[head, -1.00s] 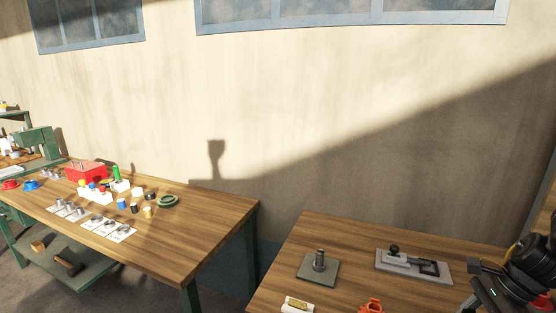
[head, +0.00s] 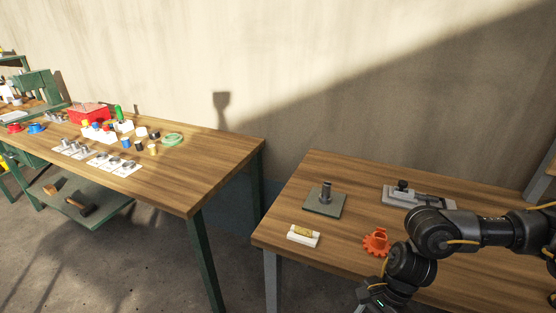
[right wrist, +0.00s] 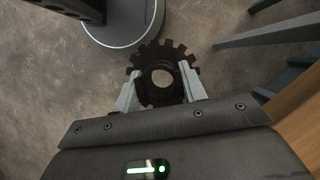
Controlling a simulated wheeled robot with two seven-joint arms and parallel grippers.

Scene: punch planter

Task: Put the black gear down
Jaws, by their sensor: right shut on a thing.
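The black gear (right wrist: 164,54), dark and toothed with a round hole, shows in the right wrist view. My right gripper (right wrist: 160,75) is shut on it, a light finger on each side. The gear is over the grey floor in that view, beside the table edge at the right. In the head view my right arm reaches down in front of the right table (head: 290,205); the gear cannot be made out there. My left gripper is in no view.
On the right table stand a green plate with an upright metal peg (head: 326,190), a white block with a brass piece (head: 303,235), an orange gear-like part (head: 376,241) and a grey fixture (head: 395,197). The left table (head: 205,175) carries several small parts.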

